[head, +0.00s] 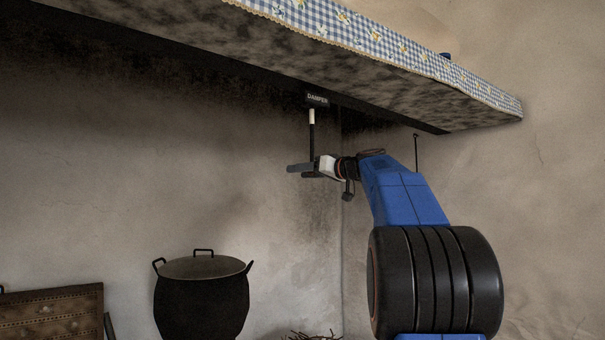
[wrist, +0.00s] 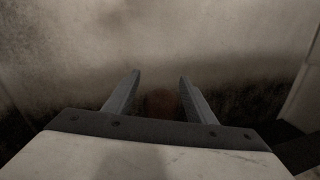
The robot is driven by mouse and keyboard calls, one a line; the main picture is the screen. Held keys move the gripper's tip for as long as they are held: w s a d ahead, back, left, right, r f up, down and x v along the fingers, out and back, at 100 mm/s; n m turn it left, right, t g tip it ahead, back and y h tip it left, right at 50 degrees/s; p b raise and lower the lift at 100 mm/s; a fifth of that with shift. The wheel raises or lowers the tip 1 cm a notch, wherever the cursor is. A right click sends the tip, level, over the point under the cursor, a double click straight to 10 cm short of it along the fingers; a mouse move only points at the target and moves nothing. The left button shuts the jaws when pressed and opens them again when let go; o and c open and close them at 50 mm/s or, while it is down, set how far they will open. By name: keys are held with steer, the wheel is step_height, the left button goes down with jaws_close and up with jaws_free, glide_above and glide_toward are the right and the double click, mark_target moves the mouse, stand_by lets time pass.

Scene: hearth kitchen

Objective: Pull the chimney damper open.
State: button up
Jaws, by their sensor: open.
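The damper rod (head: 312,135) hangs from under the mantel, below a dark plate (head: 317,99) lettered "DAMPER". It is black with a pale band near the top. Its lower end is hidden at my gripper (head: 292,170), which reaches leftward at that height. In the wrist view my gripper (wrist: 160,76) is open, with its two fingers spread apart. A dim brown rounded thing (wrist: 162,103) shows between the fingers near the palm. It may be the rod's handle; I cannot tell whether the fingers touch it.
The mantel shelf (head: 400,88) with a checked cloth (head: 385,45) overhangs my arm. A thin dark hook (head: 416,150) hangs right of the rod. A lidded black pot (head: 202,300) stands below left, beside a brown studded box (head: 50,315). Twigs (head: 312,336) lie at the bottom. Sooty walls stand behind.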

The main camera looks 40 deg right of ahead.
steer(key=v, duration=1.7)
steer(key=shift+s, duration=0.2)
steer(key=shift+f, duration=0.1)
steer(key=s+a+f+m+g, duration=0.15)
steer(key=a+f+g, duration=0.65)
steer(key=a+f, duration=1.8)
steer(key=s+a+f+g+h, duration=0.1)
steer(key=s+a+f, duration=0.1)
steer(key=s+f, duration=0.5)
steer(key=s+a+f+g+h, duration=0.2)
steer(key=s+f, duration=0.5)
steer(key=f, duration=0.7)
steer(key=s+a+f+g+h, duration=0.1)
steer(key=s+a+f, duration=0.3)
steer(key=s+f, duration=0.3)
step_height(320, 180, down, 4)
steer(key=shift+s+f+n+g, duration=0.2)
steer(key=shift+n+g, duration=0.1)
steer(key=shift+n, duration=0.15)
